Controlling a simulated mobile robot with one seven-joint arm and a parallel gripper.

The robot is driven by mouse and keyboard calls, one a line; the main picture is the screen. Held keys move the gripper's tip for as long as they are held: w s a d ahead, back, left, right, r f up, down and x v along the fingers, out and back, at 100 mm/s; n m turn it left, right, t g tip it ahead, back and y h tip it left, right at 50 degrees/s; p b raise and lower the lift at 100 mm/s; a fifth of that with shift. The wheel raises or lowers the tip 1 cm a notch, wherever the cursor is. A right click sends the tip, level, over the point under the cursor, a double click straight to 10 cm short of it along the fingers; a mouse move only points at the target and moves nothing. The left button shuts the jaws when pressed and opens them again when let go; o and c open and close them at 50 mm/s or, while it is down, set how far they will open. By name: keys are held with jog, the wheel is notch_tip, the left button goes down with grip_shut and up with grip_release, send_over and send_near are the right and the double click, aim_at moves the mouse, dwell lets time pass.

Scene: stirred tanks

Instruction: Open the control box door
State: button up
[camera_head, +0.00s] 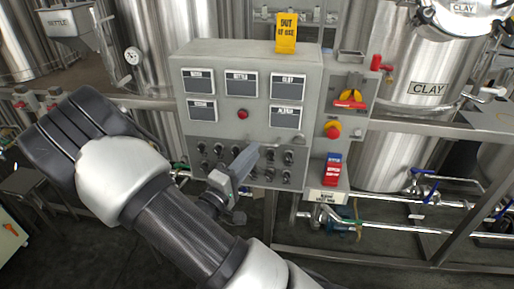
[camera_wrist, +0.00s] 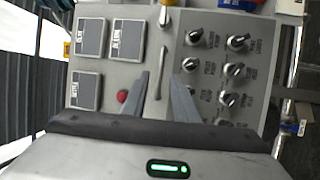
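The control box (camera_head: 312,75) is a grey cabinet with labelled gauges, a red button and several black knobs on its front, and its door looks shut. A slim grey lever handle (camera_wrist: 163,52) sits on its front between the gauges and the knobs. My gripper (camera_wrist: 161,78) is open, with one finger on each side of the handle's lower end and visible gaps beside it. In the head view my gripper (camera_head: 246,160) is in front of the box's lower middle and partly hides the handle and knobs.
A yellow "out of use" tag (camera_head: 286,32) stands on top of the box. Steel tanks (camera_head: 430,115) and pipes (camera_head: 400,230) stand around.

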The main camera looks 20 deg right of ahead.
jog(key=x, duration=0.3)
jog(key=shift+d, duration=0.1)
grip_shut()
dwell(1.4)
